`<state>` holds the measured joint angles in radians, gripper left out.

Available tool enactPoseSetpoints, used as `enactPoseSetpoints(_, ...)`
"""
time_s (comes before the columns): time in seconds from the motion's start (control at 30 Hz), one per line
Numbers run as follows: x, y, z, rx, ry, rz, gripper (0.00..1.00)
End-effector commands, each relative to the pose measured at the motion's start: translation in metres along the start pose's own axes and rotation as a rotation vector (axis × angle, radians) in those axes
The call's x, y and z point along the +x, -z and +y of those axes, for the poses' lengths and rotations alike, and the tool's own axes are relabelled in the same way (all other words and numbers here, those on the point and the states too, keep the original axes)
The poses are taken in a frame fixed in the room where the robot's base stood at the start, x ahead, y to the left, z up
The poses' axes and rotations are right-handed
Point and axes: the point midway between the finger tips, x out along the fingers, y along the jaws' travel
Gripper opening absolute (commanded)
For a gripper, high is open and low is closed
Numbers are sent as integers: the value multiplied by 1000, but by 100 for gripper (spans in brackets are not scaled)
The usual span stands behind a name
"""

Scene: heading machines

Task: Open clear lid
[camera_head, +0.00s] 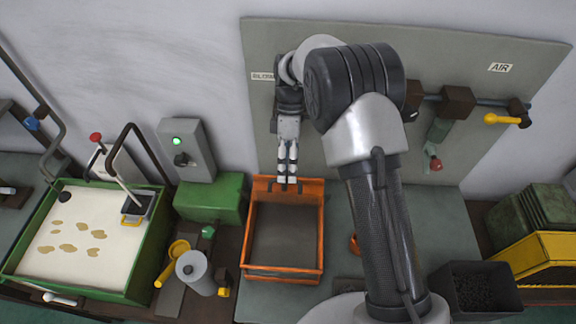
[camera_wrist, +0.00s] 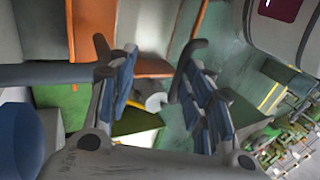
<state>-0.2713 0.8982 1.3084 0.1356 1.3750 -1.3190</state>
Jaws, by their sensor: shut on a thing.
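An orange-framed box (camera_head: 247,240) stands on the bench at the middle of the head view, with a dark grey inside. I cannot make out the clear pane of the lid, nor how far the lid is raised. My gripper (camera_head: 287,182) points down at the rear orange edge, where a small dark handle (camera_head: 299,187) shows at the fingertips. It is shut on what appears to be this lid handle; the grip itself is mostly hidden. In the wrist view, the blue-padded fingers (camera_wrist: 155,92) stand apart with orange parts (camera_wrist: 93,30) beyond them.
A green-rimmed tray of pale material (camera_head: 75,225) is at left. A grey cylinder (camera_head: 195,272) and yellow-handled tool (camera_head: 174,255) stand left of the box. A grey panel with a yellow-handled valve (camera_head: 505,119) is behind. A dark bin (camera_head: 475,290) is at right.

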Motion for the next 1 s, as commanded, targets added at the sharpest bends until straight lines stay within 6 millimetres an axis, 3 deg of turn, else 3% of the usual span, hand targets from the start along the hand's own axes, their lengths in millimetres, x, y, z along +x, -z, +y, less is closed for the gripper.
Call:
enactPoseSetpoints(0.1, 5, -3, 4, 1, -5, -6, 30)
enactPoseSetpoints(0.27, -6, -2, 4, 2, -8, -5, 30)
enactPoseSetpoints(0.7, -97, -1, -1, 1, -8, 0, 30)
enactPoseSetpoints(1.0, -119, 0, -4, 1, -3, 0, 30)
